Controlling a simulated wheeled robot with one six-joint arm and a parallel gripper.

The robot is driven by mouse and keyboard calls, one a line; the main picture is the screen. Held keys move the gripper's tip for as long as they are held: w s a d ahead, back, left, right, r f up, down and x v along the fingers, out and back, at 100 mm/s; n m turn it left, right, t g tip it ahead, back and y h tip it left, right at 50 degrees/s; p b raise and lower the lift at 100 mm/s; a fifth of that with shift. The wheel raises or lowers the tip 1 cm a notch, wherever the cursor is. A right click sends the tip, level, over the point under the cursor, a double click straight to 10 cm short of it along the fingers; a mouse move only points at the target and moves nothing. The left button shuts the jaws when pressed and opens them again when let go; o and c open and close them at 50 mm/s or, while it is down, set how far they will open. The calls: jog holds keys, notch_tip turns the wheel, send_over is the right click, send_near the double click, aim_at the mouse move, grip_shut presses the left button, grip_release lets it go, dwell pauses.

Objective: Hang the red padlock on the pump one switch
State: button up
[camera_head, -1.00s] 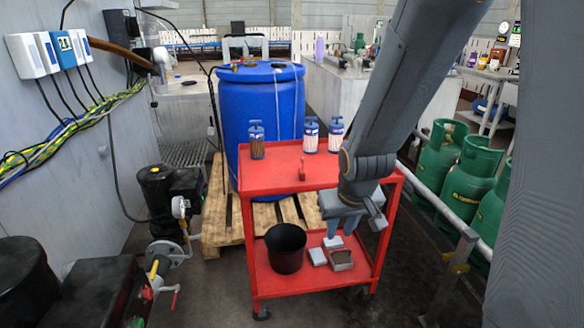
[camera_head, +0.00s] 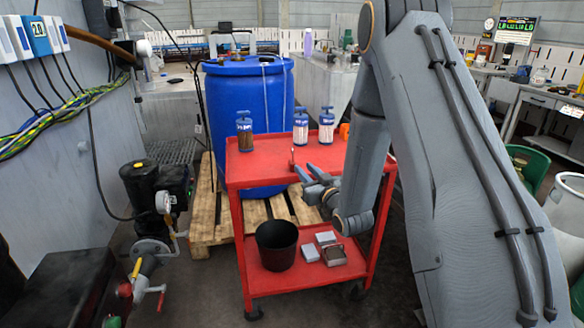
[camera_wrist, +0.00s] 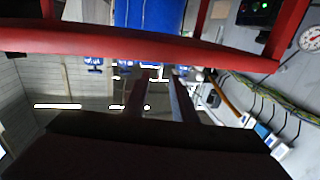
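A small upright red item (camera_head: 293,157), which looks like the red padlock, is on the red cart's top near its front edge. My gripper (camera_head: 304,172) is at the cart's front edge, just right of and below that item in the picture, fingers pointing up and left. In the wrist view my gripper (camera_wrist: 160,76) has its two fingers apart with nothing seen between them. I cannot make out the padlock in the wrist view. White and blue boxes (camera_head: 38,36) with cables are on the left wall; which one is the pump one switch, I cannot tell.
The red cart (camera_head: 262,172) holds several blue-capped bottles (camera_head: 300,128) on top. A black bucket (camera_head: 277,245) and small grey boxes (camera_head: 326,240) are on its lower shelf. A blue drum (camera_head: 245,95) stands behind. A black pump with a gauge (camera_head: 155,190) stands left.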

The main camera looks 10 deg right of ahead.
jog(key=w, duration=0.2)
jog(key=w+a, duration=0.1)
jog(key=w, duration=0.4)
jog(key=shift+w+a+f+p, duration=0.1)
jog(key=shift+w+a+p, duration=0.1)
jog(key=shift+a+p, duration=0.2)
grip_shut()
